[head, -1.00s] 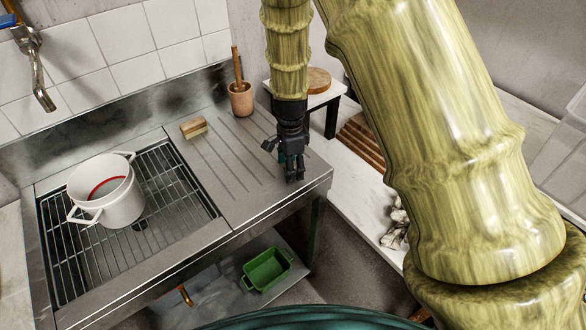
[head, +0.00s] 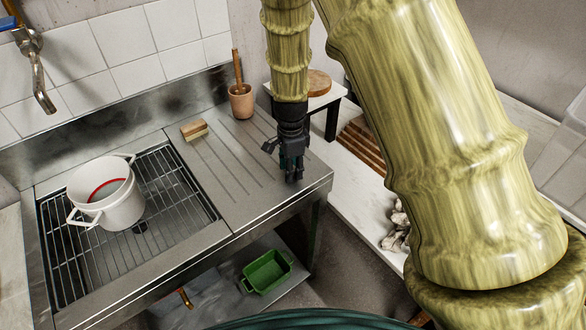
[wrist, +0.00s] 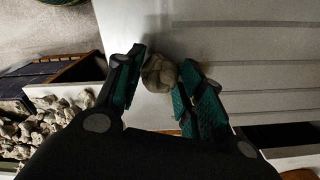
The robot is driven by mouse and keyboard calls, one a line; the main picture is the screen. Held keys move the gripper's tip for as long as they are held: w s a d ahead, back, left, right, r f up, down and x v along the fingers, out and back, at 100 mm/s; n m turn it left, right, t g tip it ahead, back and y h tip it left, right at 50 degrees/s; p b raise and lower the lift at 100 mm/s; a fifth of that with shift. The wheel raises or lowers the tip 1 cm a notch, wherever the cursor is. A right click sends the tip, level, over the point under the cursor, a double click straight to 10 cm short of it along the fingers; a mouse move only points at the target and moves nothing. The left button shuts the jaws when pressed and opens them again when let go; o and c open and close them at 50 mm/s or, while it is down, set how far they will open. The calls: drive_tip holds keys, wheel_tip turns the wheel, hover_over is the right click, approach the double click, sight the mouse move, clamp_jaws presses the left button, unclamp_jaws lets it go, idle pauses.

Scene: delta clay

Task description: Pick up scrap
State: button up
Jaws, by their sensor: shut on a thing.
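The scrap (wrist: 159,73) is a small, lumpy grey-brown piece in the wrist view, between the two fingertips. My gripper (wrist: 156,82) is shut on it, with teal finger pads on either side. In the head view my gripper (head: 290,172) points down over the ridged steel drainboard, near its right end. The scrap is hidden there behind the fingers. I cannot tell whether the scrap still touches the steel.
A scrub brush (head: 194,130) and a terracotta pot with a wooden handle (head: 241,101) stand at the back of the drainboard. A white pot (head: 106,193) sits on the sink grate at left. A green tub (head: 267,271) is on the lower shelf. Pale lumps (wrist: 50,125) lie in the wrist view's left.

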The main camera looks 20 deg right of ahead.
drive_tip(key=shift+r, duration=0.75)
drive_tip(key=shift+s+r+b, duration=0.25)
drive_tip(key=shift+r+b, duration=0.3)
drive_tip(key=shift+r, duration=0.2)
drive_tip(key=s+a+r+b, duration=0.1)
drive_tip(key=s+a+b, duration=0.1)
drive_tip(key=s, duration=1.3)
drive_tip(key=shift+a+r+b, duration=0.3)
drive_tip(key=shift+a+b, duration=0.1)
drive_tip(key=shift+a, duration=0.5)
drive_tip(key=shift+s+d, duration=0.1)
drive_tip(key=shift+s, duration=0.05)
